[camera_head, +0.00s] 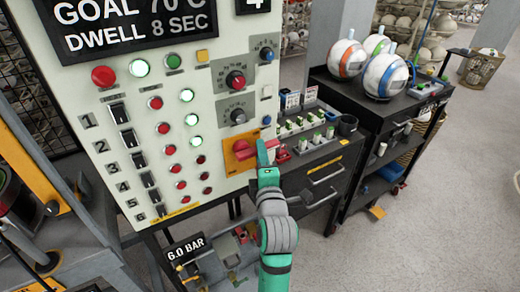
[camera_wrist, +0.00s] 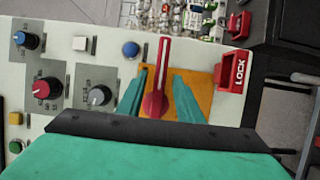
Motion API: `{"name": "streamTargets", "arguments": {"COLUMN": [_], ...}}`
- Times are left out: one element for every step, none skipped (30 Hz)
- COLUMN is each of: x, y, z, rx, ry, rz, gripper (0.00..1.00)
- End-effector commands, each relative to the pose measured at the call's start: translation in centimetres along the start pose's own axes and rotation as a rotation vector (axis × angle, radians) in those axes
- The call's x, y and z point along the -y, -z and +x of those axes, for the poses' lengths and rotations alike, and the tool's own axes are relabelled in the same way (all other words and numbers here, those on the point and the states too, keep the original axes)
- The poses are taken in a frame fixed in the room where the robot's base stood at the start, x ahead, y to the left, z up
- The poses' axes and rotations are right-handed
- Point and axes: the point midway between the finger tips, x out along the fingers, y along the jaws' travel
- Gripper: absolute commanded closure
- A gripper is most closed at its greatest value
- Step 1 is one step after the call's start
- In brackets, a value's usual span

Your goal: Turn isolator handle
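The isolator is a red handle on an orange plate on the pale control panel. In the wrist view the red handle (camera_wrist: 158,80) points up the picture, from a round hub on the orange plate (camera_wrist: 203,82). In the head view the orange plate (camera_head: 232,163) is at the panel's lower right, and my gripper partly covers it. My teal gripper (camera_wrist: 160,73) is open, with one finger on each side of the handle. Gaps show between handle and fingers. In the head view my gripper (camera_head: 266,155) is at the plate's right side.
A red LOCK piece (camera_wrist: 235,72) sits right of the plate in the wrist view. A blue button (camera_wrist: 131,49) and a grey knob (camera_wrist: 99,97) are close on the left. A dark cart (camera_head: 385,100) with balls stands right of the panel.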

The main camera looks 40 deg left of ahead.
Motion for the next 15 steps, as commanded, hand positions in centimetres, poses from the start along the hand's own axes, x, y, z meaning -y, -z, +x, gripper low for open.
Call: {"name": "streamTargets", "arguments": {"x": [-0.1, -0.1, -0.1, -0.1, 0.0, -0.1, -0.1, -0.1, -0.1, -0.1, 0.0, 0.0, 0.0, 0.0, 0.0], "y": [0.1, 0.1, 0.1, 0.0, 0.0, 0.0, 0.0, 0.0, 0.0, 0.0, 0.0, 0.0, 0.0, 0.0, 0.0], "z": [0.8, 1.1, 1.5, 1.7, 2.0, 2.2, 2.3, 2.4, 2.5, 2.6, 2.6, 2.6, 2.6, 2.6, 2.6], "rx": [-0.001, -0.001, -0.001, -0.001, -0.001, -0.001, 0.0, 0.0, 0.0, 0.0, 0.0, 0.0, 0.0, 0.0, 0.0], "ry": [-0.001, -0.001, -0.001, -0.001, -0.001, -0.001, -0.001, -0.001, -0.001, -0.001, -0.001, -0.001, -0.001, -0.001, -0.001], "rz": [-0.001, 0.0, 0.0, 0.0, 0.001, 0.001, 0.001, 0.001, 0.001, 0.001, 0.001, 0.001, 0.001, 0.001, 0.001], "gripper": [0.67, 0.67, 0.67, 0.67, 0.67, 0.67, 0.67, 0.67, 0.67, 0.67, 0.67, 0.67, 0.67, 0.67, 0.67]}}
